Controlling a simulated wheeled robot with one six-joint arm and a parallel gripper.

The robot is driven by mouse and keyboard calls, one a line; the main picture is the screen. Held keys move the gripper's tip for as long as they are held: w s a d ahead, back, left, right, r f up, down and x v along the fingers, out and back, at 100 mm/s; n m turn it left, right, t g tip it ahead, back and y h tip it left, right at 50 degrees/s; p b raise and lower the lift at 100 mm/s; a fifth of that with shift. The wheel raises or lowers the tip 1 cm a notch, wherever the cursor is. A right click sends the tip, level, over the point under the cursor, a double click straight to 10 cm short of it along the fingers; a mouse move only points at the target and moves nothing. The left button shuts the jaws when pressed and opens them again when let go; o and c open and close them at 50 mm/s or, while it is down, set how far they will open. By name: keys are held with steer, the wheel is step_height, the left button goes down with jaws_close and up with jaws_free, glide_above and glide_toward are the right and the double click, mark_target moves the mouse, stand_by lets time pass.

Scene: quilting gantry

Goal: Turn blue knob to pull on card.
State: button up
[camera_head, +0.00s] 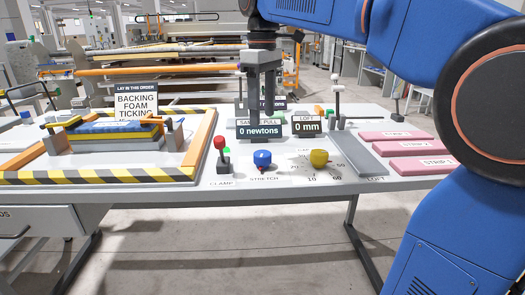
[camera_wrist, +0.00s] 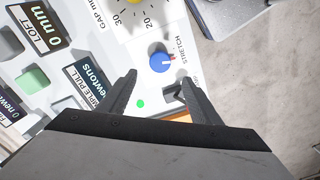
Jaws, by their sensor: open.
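The blue knob (camera_head: 262,160) stands on the table beside the word STRETCH, with a small red mark on its front side. In the wrist view the blue knob (camera_wrist: 162,58) lies just beyond the fingertips, roughly in line with the gap between them. My gripper (camera_head: 263,128) points down above and behind the knob, apart from it. In the wrist view my gripper (camera_wrist: 158,84) is open and empty. A display (camera_head: 259,131) headed with a partly covered SAMPLE PULL label reads 0 newtons. A dark card (camera_head: 273,101) behind my gripper is mostly hidden, its text unreadable.
A red-topped clamp lever (camera_head: 220,144) stands left of the knob, and a yellow knob (camera_head: 319,157) with a number scale right. A LOFT display (camera_head: 307,127) reads 0 mm. Pink strips (camera_head: 405,147) lie at right. A striped frame (camera_head: 98,177) with an order sign (camera_head: 137,104) is at left.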

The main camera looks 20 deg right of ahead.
mark_target(262, 153)
step_height(262, 153, down, 12)
steer(key=shift+r, duration=0.1)
stand_by(0.4)
steer(key=c, duration=1)
